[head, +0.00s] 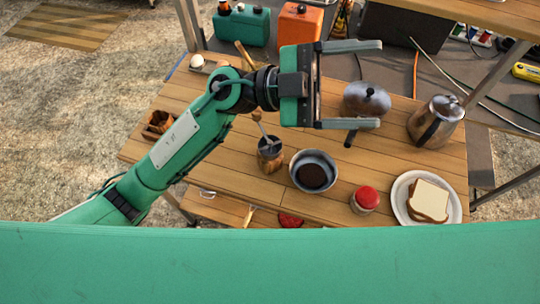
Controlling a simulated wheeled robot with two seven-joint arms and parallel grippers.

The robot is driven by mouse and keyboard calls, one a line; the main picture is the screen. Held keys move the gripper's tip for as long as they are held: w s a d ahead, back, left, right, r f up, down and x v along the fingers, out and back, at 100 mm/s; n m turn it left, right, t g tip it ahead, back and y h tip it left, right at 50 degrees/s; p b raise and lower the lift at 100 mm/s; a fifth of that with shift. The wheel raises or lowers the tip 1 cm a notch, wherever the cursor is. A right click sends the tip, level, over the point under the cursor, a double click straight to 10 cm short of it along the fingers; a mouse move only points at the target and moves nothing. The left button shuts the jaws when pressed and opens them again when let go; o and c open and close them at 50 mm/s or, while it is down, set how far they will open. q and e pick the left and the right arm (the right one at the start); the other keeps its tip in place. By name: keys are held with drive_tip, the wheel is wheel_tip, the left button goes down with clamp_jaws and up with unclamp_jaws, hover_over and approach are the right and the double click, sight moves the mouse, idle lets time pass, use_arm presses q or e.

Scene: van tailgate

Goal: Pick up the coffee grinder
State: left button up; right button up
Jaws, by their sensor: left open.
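What looks like the coffee grinder (270,158) stands on the wooden table, left of a dark metal bowl. It has a wooden lower body, a dark top and a thin crank ending in a wooden knob. My left gripper (381,84) is open, its two fingers pointing right, above and to the right of the grinder in the picture. A round metal pot with a dark handle (366,99) shows between the fingers; I cannot tell how far below them it is. The grinder is apart from the gripper. My right gripper is not in view.
The metal bowl (314,169) with dark contents stands right of the grinder. A red-lidded jar (365,199), a plate (399,205) with a sandwich and a metal kettle (436,121) stand further right. A small wooden box (157,124) is at the left edge.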

use_arm(q)
wheel_tip(320, 180, down, 6)
drive_tip(key=s+d+m+g+y, duration=0.2)
drive_tip(key=s+y, duration=0.1)
drive_tip(key=y, duration=0.3)
drive_tip(key=n+t+y, duration=0.5)
drive_tip(key=t+y, duration=0.3)
drive_tip(key=y, duration=0.7)
hover_over(270, 141)
wheel_tip(270, 141, down, 11)
wheel_tip(270, 141, down, 8)
drive_tip(key=shift+r+p, duration=0.15)
drive_tip(key=shift+p, duration=0.55)
drive_tip(key=shift+f+p, duration=0.3)
drive_tip(key=shift+f, duration=0.25)
wheel_tip(270, 141, down, 4)
drive_tip(key=shift+r+p, duration=0.15)
drive_tip(key=shift+p, duration=0.5)
drive_tip(key=shift+f, duration=0.4)
clamp_jaws()
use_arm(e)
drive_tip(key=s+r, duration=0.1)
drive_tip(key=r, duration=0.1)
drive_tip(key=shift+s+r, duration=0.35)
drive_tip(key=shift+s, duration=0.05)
